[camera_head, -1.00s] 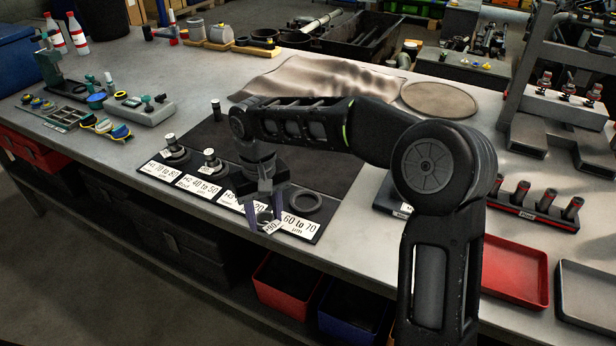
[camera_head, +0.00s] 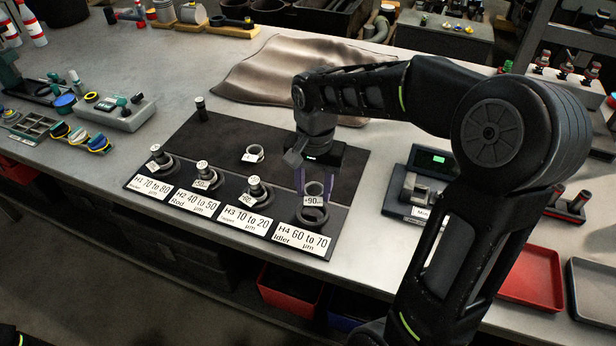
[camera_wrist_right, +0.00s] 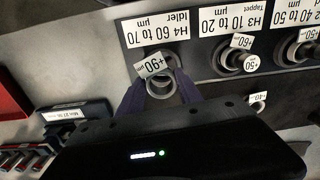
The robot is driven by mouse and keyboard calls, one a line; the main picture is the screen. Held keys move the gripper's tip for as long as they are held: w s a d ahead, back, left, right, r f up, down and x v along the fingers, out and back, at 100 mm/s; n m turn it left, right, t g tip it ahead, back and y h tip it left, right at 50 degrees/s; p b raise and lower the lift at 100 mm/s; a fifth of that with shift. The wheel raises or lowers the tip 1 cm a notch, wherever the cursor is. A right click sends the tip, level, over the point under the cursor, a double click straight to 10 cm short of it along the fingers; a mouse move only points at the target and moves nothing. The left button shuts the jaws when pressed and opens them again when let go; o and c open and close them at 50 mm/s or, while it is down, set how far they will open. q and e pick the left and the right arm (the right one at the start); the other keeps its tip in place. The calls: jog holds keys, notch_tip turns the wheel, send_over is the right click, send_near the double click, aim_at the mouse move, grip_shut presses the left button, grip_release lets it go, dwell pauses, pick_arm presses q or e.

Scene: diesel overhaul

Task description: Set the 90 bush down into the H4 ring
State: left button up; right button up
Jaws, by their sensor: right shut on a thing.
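The 90 bush (camera_head: 314,188) is a small grey ring with a white "+90" tag. My right gripper (camera_head: 314,186) is shut on it, with a finger at each side. The H4 ring (camera_head: 312,217) is a dark ring on the strip behind the "H4 60 to 70 Idler" label (camera_head: 301,241). In the head view the bush appears just above the ring, overlapping its far part; I cannot tell whether they touch. In the right wrist view the bush (camera_wrist_right: 160,88) hangs between the fingers and partly hides the H4 ring (camera_wrist_right: 170,57). My left gripper is out of view.
The H1, H2 and H3 rings (camera_head: 258,191) stand left along the strip, with tagged pieces in them. A loose tagged ring (camera_head: 254,154) lies on the dark mat (camera_head: 220,135). A gauge with a green display (camera_head: 432,160) stands close on the right.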

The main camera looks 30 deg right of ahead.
jog(key=shift+w+f+b, duration=0.15)
jog(key=shift+f+b, duration=2.2)
jog(key=shift+f, duration=0.8)
jog(key=shift+f, duration=0.2)
